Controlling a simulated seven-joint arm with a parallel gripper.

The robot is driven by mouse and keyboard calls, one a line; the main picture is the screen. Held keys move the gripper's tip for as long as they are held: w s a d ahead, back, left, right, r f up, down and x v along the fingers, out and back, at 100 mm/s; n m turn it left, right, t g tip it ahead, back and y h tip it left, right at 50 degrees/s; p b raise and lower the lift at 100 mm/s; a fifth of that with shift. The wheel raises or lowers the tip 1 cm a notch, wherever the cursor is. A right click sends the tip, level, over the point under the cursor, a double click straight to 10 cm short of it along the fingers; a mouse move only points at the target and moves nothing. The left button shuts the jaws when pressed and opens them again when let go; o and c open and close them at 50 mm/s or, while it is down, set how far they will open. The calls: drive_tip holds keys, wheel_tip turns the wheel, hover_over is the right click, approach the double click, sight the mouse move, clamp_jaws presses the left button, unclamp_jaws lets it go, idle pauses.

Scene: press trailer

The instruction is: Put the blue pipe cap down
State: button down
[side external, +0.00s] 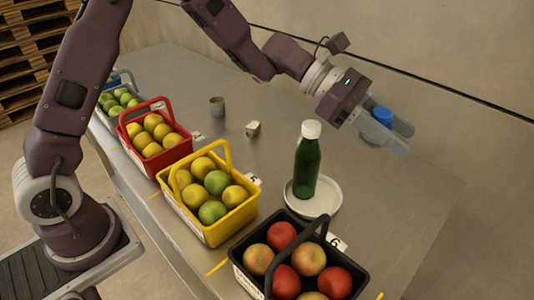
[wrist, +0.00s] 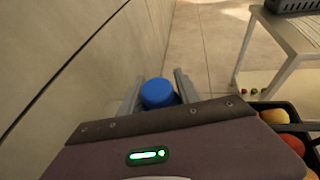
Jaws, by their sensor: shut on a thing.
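The blue pipe cap (side external: 382,115) is held between the fingers of my gripper (side external: 388,130), above the far right part of the metal table in the side view. In the wrist view the blue cap (wrist: 158,93) sits between the two grey fingers of my gripper (wrist: 157,92), close to the palm. The gripper is shut on it. The cap's lower side is hidden. The hand is tilted, with its fingers pointing to the right and down in the side view.
A green bottle (side external: 307,165) with a white cap stands on a white plate (side external: 325,199). Black (side external: 240,262), yellow (side external: 206,228) and red (side external: 165,160) fruit baskets line the near side of the table (side external: 400,215). A grey cup (side external: 217,107) and a small box (side external: 253,129) stand behind. The table's right part is clear.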

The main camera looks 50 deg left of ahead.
drive_tip(key=w+a+n+t, duration=0.1)
drive_tip(key=w+a, duration=0.1)
drive_tip(key=a, duration=0.7)
drive_tip(key=w+a+n+t, duration=0.1)
drive_tip(key=w+a+t, duration=0.15)
drive_tip(key=a, duration=0.55)
drive_tip(key=n+y, duration=0.2)
hover_over(276, 155)
drive_tip(key=shift+t, duration=0.25)
wheel_tip(276, 155, down, 23)
drive_tip(key=shift+f, duration=0.1)
drive_tip(key=shift+f, duration=0.15)
drive_tip(key=c, duration=0.9)
unclamp_jaws()
drive_tip(key=shift+o, duration=0.2)
